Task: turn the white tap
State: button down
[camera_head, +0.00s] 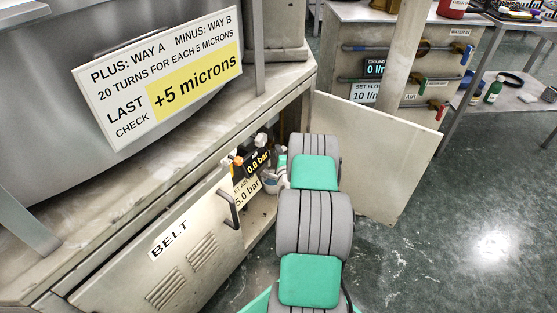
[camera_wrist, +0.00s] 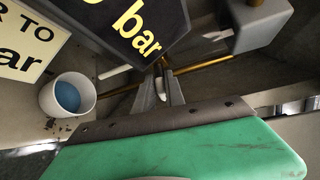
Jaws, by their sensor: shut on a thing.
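In the wrist view my gripper (camera_wrist: 164,80) is shut, its two grey fingers close together below the dark gauge. A small white piece, seemingly the white tap (camera_wrist: 163,97), shows between the fingers; most of it is hidden. A brass pipe (camera_wrist: 205,66) runs behind the fingers. In the head view my arm reaches into the open cabinet and hides the gripper and the tap. The dark gauge (camera_head: 259,162) reads 0.0 bar there, and its edge also fills the top of the wrist view (camera_wrist: 135,25).
A yellowish sign (camera_head: 246,190) ending in "5.0 bar" is beside the gauge. A white cup with blue inside (camera_wrist: 68,95) is left of my fingers. A grey block (camera_wrist: 262,22) is at upper right. The BELT panel (camera_head: 165,255) and an open door (camera_head: 375,155) flank my arm.

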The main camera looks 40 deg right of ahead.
jog(key=f+n+b, duration=0.1)
jog(key=b, duration=0.2)
jog(key=shift+t+h, duration=0.4)
jog(key=shift+n+b, duration=0.3)
jog(key=shift+b, duration=0.4)
jog(key=shift+a+r+t, duration=0.1)
jog(key=shift+r+t, duration=0.1)
jog(key=shift+t, duration=0.2)
jog(key=c, duration=1.4)
grip_release()
jog(key=shift+c, duration=0.2)
jog(key=v, duration=0.7)
jog(key=shift+s+a+p, duration=0.25)
jog(key=shift+a+p, duration=0.05)
jog(key=shift+p, duration=0.05)
